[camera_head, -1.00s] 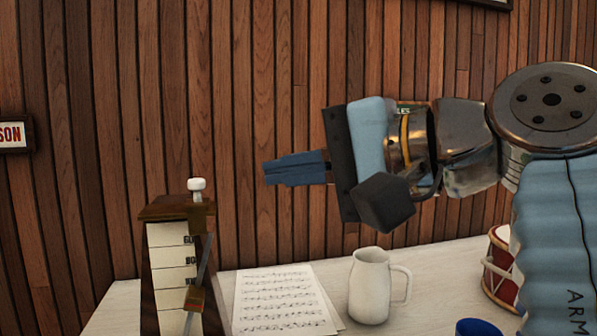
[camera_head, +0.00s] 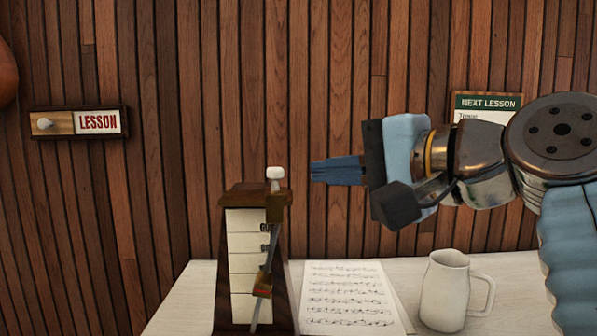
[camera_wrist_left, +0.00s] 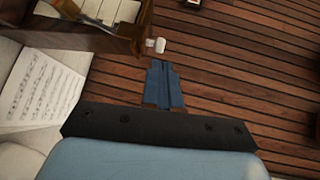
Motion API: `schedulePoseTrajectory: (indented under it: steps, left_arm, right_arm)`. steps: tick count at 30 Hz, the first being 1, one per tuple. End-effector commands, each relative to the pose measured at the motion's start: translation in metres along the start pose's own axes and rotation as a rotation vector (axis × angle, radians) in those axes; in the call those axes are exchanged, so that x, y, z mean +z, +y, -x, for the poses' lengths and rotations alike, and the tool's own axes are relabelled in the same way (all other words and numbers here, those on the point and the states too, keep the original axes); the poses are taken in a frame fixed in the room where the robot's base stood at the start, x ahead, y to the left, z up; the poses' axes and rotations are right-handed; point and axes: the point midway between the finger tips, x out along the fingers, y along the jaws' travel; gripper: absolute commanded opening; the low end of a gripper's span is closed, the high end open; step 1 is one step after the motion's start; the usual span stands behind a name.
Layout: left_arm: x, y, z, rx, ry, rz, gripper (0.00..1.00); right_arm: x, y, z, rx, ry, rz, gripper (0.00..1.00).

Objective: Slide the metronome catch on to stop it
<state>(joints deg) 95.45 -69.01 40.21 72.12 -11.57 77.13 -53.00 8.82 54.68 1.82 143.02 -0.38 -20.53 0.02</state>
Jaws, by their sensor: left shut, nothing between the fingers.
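The dark wooden metronome (camera_head: 226,270) stands on the white table, with a pale scale on its front. Its pendulum rod (camera_head: 269,262) leans right at the top and carries a small reddish-brown weight. A white-knobbed catch (camera_head: 275,173) sits on a bracket at the top right; its knob also shows in the left wrist view (camera_wrist_left: 157,45). My left gripper (camera_head: 313,171), with blue fingers, is shut and empty, just right of the knob at about its height. A small gap shows between them in both views. The fingertips (camera_wrist_left: 165,66) point toward the knob. My right gripper is not in view.
Sheet music (camera_head: 345,297) lies right of the metronome, and a white jug (camera_head: 444,292) stands farther right. A wall sign reading LESSON (camera_head: 98,122) hangs at the left, and a NEXT LESSON notice (camera_head: 487,103) is partly behind my arm. The table (camera_head: 180,303) is clear left of the metronome.

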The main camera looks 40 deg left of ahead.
Motion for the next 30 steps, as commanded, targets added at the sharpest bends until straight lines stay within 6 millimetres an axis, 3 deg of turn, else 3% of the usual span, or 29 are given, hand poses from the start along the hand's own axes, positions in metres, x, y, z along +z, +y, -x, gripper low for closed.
schedulePoseTrajectory:
  steps: [3, 9, 23, 30]
  left_arm:
    - [0.000, 0.000, -0.024, 0.001, -0.003, 0.000, 0.00]
    - [0.000, 0.000, -0.049, 0.000, -0.002, -0.001, 0.00]
    - [0.000, 0.000, -0.057, 0.000, 0.000, 0.000, 0.00]
    - [0.023, -0.001, -0.080, 0.002, 0.001, 0.003, 0.00]
  right_arm:
    - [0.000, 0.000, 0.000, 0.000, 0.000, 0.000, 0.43]
    - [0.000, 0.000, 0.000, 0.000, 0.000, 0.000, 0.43]
    - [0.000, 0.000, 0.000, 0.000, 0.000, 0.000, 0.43]
    - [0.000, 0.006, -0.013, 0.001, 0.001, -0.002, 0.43]
